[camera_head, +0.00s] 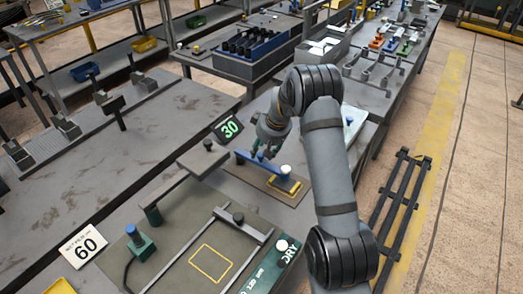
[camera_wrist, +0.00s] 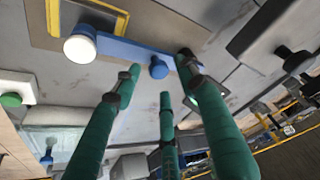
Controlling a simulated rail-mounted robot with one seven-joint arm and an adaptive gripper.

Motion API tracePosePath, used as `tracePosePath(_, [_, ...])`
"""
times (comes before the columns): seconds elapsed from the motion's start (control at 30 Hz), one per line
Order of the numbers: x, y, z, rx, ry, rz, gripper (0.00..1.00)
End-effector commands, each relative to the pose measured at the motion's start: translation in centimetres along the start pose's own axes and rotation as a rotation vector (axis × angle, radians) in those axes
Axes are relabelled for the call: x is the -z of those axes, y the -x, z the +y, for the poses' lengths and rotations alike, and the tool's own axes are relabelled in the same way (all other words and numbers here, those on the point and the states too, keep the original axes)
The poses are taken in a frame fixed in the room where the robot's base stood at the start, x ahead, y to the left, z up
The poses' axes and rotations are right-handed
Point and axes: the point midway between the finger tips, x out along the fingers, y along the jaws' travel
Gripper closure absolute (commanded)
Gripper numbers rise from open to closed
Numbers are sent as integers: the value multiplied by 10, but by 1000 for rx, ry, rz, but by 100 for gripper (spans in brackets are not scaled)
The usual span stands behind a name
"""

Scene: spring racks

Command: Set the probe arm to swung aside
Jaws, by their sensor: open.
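The probe arm (camera_head: 258,163) is a flat blue bar on a brown base plate (camera_head: 248,174). A white round head (camera_head: 286,171) sits at its right end, beside or partly over a yellow-outlined square (camera_head: 290,187). In the wrist view the bar (camera_wrist: 125,49) runs from the white head (camera_wrist: 80,45) to a dark end at the right, partly hidden by a finger. A blue knob (camera_wrist: 158,68) stands on the bar. My gripper (camera_wrist: 160,76), with green fingers, is open, its fingertips spread near this knob. In the head view my gripper (camera_head: 262,151) is over the bar; contact cannot be told.
A green "30" display (camera_head: 228,128) and a dark block on a post (camera_head: 203,158) stand left of the plate. A nearer fixture (camera_head: 215,255) has a dark rail frame and a "DRY" label.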

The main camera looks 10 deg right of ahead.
Motion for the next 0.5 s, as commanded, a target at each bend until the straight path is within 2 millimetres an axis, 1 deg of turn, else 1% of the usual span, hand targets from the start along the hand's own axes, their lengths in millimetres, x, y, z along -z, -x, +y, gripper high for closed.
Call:
tracePosePath(0.1, [1, -13, 0, 1, 0, -1, 58])
tracePosePath(0.2, [1, -20, 0, 0, 0, 0, 58])
tracePosePath(0.5, [1, -23, 0, 0, -1, 2, 58])
